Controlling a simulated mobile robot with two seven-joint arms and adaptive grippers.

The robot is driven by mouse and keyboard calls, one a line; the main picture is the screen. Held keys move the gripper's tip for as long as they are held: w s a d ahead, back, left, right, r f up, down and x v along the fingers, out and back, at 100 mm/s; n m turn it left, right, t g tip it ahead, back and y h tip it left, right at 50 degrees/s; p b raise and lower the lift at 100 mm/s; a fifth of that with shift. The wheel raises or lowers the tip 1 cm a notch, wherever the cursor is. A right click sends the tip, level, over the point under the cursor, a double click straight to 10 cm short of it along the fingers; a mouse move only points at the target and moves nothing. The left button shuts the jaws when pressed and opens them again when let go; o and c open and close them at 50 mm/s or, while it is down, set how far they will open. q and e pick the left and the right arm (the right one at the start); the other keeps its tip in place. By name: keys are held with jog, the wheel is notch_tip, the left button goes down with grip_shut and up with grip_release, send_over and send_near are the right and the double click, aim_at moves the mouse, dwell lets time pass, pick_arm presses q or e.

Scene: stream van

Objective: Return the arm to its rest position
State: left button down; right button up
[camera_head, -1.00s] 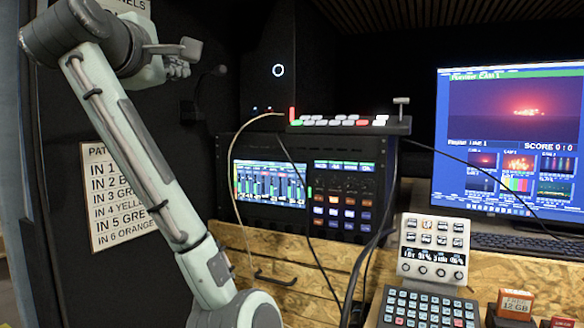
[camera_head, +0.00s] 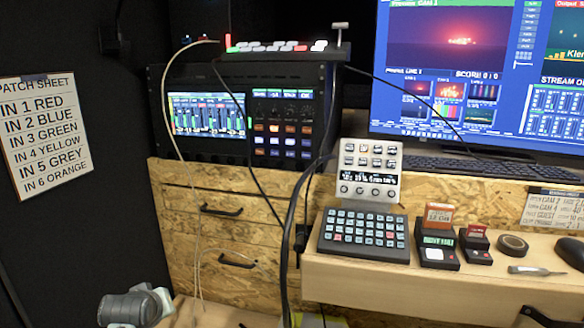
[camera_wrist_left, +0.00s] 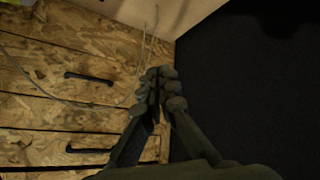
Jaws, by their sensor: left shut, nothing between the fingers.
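My left arm shows only as a grey and pale piece (camera_head: 138,306) at the bottom left of the head view, low in front of the wooden drawers. The fingers are not visible there. In the left wrist view my left gripper (camera_wrist_left: 160,84) is shut, with its fingertips together and nothing between them. Behind it are the drawer fronts (camera_wrist_left: 60,110) on the left and a dark surface on the right. It appears apart from both. My right gripper is not in view.
Wooden drawers (camera_head: 185,245) with black handles stand under the rack unit (camera_head: 180,145). Thin cables (camera_head: 180,170) hang in front of them. A wooden desk (camera_head: 420,285) on the right holds a keypad (camera_head: 365,235), a controller (camera_head: 370,172) and small card readers (camera_head: 438,252). A patch sheet (camera_head: 45,135) hangs left.

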pick_arm(q)
jog(key=s+d+f+m+g, duration=0.1)
jog(key=s+f+m+g, duration=0.4)
jog(key=s+f, duration=2.2)
jog(key=s+m, duration=0.2)
jog(key=m, duration=0.1)
jog(key=shift+s+d+f+g+h, duration=0.2)
jog(key=shift+s+d+g+h, duration=0.2)
